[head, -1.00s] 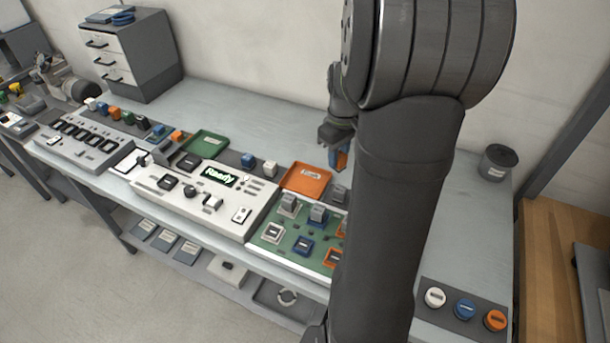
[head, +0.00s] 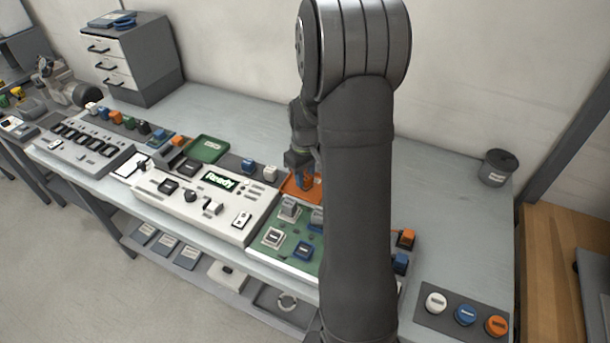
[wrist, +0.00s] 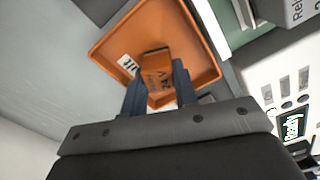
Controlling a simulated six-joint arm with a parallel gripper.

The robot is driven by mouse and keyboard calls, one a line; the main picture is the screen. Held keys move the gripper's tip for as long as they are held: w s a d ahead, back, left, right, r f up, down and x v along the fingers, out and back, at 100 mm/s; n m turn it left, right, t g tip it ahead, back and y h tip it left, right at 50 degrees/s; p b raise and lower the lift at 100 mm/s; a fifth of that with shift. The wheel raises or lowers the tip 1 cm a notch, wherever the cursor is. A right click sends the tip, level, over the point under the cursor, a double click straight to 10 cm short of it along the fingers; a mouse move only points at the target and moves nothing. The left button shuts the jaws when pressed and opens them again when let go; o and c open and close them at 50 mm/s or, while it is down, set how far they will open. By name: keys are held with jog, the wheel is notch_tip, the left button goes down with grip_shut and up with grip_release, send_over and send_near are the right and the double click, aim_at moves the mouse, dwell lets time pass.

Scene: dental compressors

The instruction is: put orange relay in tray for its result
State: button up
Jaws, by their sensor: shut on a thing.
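The wrist view shows the relay (wrist: 155,67) between the two dark fingers (wrist: 158,82). The relay is over the orange tray (head: 289,185), within its outline in the wrist view (wrist: 118,38). I cannot tell whether it touches the tray floor. A white label shows inside the tray in the wrist view. A green tray (head: 207,149) lies further left. My arm hides part of the orange tray and the green board.
A white tester (head: 205,205) with a display reading "Ready" stands left of the green board (head: 280,252), which bears several relays. Blue and white relays (head: 270,173) stand near the orange tray. A dark canister (head: 497,167) stands right. The rear bench is clear.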

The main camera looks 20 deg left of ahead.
aim_at(305, 175)
jog(key=o, duration=1)
jog(key=shift+f, duration=0.1)
jog(key=shift+o, duration=0.2)
notch_tip(305, 175, up, 12)
jog(key=shift+f, duration=4)
